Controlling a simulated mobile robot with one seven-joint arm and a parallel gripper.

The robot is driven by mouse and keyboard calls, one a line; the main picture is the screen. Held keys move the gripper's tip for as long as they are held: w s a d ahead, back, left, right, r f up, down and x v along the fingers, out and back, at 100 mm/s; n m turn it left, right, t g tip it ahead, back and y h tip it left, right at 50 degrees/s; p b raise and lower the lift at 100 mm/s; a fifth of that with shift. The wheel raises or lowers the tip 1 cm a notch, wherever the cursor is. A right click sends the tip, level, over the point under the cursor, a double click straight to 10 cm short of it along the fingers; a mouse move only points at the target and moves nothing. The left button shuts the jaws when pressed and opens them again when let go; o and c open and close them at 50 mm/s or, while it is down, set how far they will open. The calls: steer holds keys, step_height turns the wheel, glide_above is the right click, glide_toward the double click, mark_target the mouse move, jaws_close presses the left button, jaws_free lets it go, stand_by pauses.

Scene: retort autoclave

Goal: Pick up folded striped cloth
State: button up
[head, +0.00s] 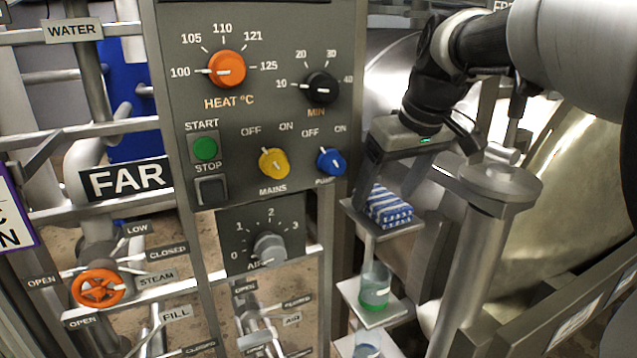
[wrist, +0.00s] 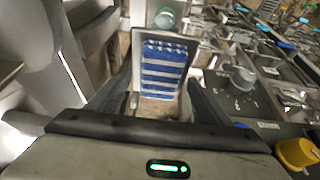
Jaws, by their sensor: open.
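The folded striped cloth (head: 389,207), blue and white, lies on a small grey shelf (head: 407,228) right of the control panel. In the wrist view the cloth (wrist: 163,68) lies on the shelf plate, ahead of the gripper and between the lines of its two fingers. My gripper (head: 385,190) is open and reaches down over the shelf from above. It also shows in the wrist view (wrist: 160,90), with one finger on each side and nothing held. In the head view the fingers partly hide the cloth's left side, and I cannot tell whether they touch it.
A glass jar with green liquid (head: 375,287) stands on a lower shelf beneath the cloth. The control panel (head: 265,110) with knobs is close on the left. A metal post with a round cap (head: 490,188) stands close on the right.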

steer(key=shift+w+a+f, duration=0.15)
steer(key=shift+w+f, duration=0.05)
steer(key=shift+f, duration=0.4)
steer(key=c, duration=1.1)
steer(key=shift+c, duration=0.2)
steer(key=shift+r, duration=0.15)
